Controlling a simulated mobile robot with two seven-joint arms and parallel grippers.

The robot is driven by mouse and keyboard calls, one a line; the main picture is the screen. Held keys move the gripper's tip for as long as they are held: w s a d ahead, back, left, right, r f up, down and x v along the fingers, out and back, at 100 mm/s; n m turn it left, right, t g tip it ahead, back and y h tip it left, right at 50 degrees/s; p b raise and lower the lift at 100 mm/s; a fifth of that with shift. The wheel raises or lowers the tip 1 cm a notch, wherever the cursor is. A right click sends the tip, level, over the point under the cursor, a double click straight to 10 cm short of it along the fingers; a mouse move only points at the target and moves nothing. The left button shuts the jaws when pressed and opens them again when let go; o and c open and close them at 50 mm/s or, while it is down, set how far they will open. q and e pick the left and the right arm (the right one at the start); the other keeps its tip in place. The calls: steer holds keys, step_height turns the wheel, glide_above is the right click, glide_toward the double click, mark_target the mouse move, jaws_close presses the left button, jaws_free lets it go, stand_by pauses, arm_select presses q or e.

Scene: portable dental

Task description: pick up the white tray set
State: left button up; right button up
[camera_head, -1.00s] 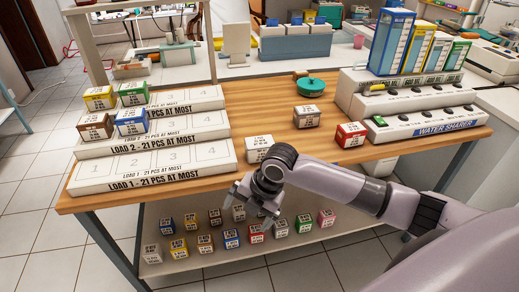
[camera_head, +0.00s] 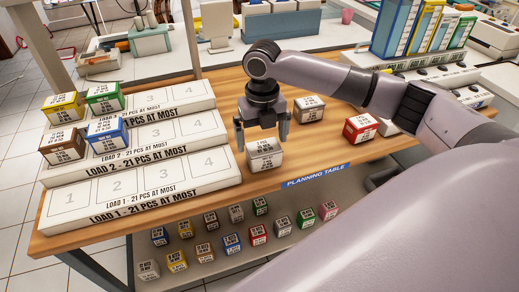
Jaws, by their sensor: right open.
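A white box (camera_head: 264,155), which I take to be the white tray set, sits on the wooden table (camera_head: 222,208) just right of the stepped load racks. Small dark print shows on its top and front. My right gripper (camera_head: 261,136) points straight down above it, with its two fingers spread to the left and right of the box's top. The gripper is open and holds nothing. I cannot tell how far the fingertips are above the box. My left gripper is not in view.
The load racks (camera_head: 140,183) stand at left, with yellow, green, brown and blue boxes on their upper steps. A brown-grey box (camera_head: 309,108) and a red box (camera_head: 361,129) stand to the right. Several small boxes lie on the lower shelf (camera_head: 205,275).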

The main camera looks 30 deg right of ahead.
mark_target(264, 146)
steer(key=f, duration=0.6)
steer(key=shift+s+d, duration=0.15)
steer(key=shift+s, duration=0.05)
steer(key=c, duration=0.9)
steer(key=shift+r, duration=0.15)
step_height(264, 146, up, 20)
steer(key=p, duration=0.1)
